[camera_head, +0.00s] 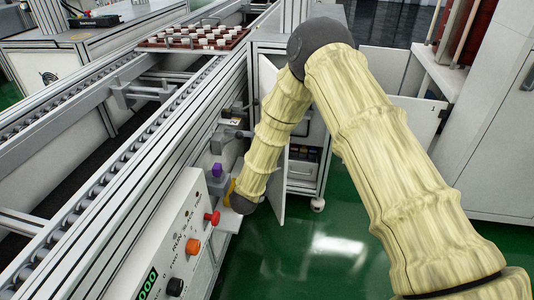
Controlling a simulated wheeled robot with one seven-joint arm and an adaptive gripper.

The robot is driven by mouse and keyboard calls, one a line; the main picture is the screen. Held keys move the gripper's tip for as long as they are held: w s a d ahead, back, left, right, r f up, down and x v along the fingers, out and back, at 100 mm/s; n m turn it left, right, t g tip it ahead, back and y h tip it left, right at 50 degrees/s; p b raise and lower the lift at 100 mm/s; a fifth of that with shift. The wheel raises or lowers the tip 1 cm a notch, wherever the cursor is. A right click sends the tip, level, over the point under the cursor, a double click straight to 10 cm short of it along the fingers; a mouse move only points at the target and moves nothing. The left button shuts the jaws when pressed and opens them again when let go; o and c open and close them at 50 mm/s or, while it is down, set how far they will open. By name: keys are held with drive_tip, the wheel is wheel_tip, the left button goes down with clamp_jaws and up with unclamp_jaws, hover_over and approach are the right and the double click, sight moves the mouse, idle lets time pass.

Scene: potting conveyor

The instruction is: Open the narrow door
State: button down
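A white cabinet stands beyond the conveyor, with its front open on shelves and drawers (302,168). A narrow white door panel (283,188) stands out from the cabinet's left side, seen nearly edge-on; my forearm covers much of it. A wider white door (417,118) stands swung out on the right. My arm bends down from above, and its dark wrist is left of the narrow panel, close to the conveyor side.
The conveyor (120,150) runs along the left, with a tray of small pots (193,38) at its far end. A control box with a red knob (212,217) and an orange knob (193,247) is near my wrist. Green floor (320,255) is clear below the cabinet.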

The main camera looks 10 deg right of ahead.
drive_tip(key=shift+a, duration=0.1)
drive_tip(key=c, duration=1.5)
unclamp_jaws()
drive_tip(key=shift+f, duration=0.1)
